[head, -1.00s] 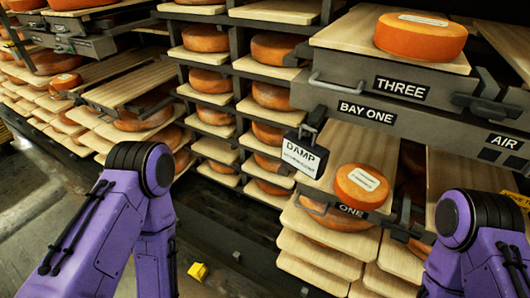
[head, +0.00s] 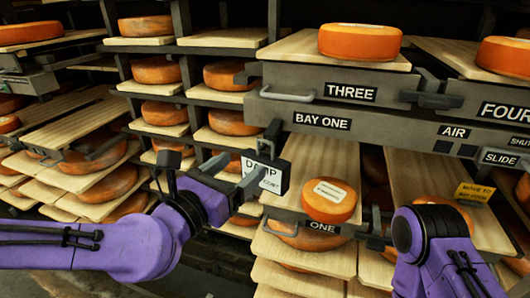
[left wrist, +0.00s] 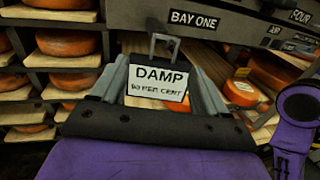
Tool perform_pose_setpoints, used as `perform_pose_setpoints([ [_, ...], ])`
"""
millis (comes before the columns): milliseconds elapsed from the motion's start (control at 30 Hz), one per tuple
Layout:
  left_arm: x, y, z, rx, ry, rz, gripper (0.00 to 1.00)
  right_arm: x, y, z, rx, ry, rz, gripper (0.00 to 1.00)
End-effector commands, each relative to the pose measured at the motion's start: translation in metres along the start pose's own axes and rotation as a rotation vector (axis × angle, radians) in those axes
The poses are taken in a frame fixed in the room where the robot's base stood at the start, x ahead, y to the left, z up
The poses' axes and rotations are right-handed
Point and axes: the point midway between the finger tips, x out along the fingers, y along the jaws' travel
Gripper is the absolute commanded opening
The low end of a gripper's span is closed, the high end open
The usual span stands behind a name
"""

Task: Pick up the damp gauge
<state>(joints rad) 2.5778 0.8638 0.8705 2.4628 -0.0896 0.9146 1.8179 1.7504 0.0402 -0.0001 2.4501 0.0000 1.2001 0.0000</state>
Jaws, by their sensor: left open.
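The damp gauge (head: 272,178) is a dark box with a white face lettered DAMP. It hangs by a dark loop handle below the front of the BAY ONE beam. My left gripper (head: 240,170) is open at the gauge's left front, its fingers covering part of the face. In the left wrist view the gauge (left wrist: 158,84) sits between the two grey fingers (left wrist: 160,76), with its handle standing above. I cannot tell whether the fingers touch it. My right arm shows at lower right, but its gripper is out of view.
The BAY ONE beam (head: 375,127) runs just above and behind the gauge. A cheese wheel (head: 329,201) sits on the board marked ONE, close at right. Racks of cheeses on boards (head: 160,129) stand behind and left. A yellow tag (head: 475,191) is at right.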

Motion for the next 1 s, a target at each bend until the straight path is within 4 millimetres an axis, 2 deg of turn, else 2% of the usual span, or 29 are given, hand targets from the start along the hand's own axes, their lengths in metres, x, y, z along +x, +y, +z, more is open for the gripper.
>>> perform_pose_setpoints([
  [33, 0.004, 0.000, 0.010, -0.002, 0.007, 0.000, 0.74, -0.022, 0.002, -0.009, 0.000, 0.000, 0.000, 0.36],
  [200, 0.011, -0.003, 0.005, -0.005, 0.002, -0.008, 0.74, -0.044, 0.004, -0.018, 0.000, 0.000, 0.000, 0.36],
  [367, 0.018, -0.005, 0.002, -0.005, -0.003, -0.013, 0.74, -0.050, 0.004, -0.020, 0.000, 0.000, 0.000, 0.36],
  [533, 0.049, -0.007, 0.006, -0.002, -0.003, -0.013, 0.74, -0.059, 0.005, -0.024, -0.001, -0.001, 0.000, 0.36],
  [633, 0.061, -0.006, 0.005, -0.004, -0.003, -0.013, 0.74, -0.060, 0.005, -0.025, 0.000, 0.000, 0.000, 0.36],
  [867, 0.064, -0.006, 0.004, -0.005, -0.004, -0.012, 0.74, -0.059, 0.005, -0.024, 0.000, 0.000, 0.000, 0.36],
  [900, 0.064, -0.006, 0.004, -0.005, -0.004, -0.012, 0.68, -0.059, 0.005, -0.024, 0.000, 0.000, 0.000, 0.36],
  [967, 0.064, -0.006, 0.004, -0.005, -0.004, -0.012, 0.48, -0.059, 0.005, -0.024, 0.000, 0.000, 0.000, 0.36],
  [1000, 0.064, -0.006, 0.004, -0.005, -0.004, -0.012, 0.35, -0.059, 0.005, -0.024, 0.000, 0.000, 0.000, 0.36],
])
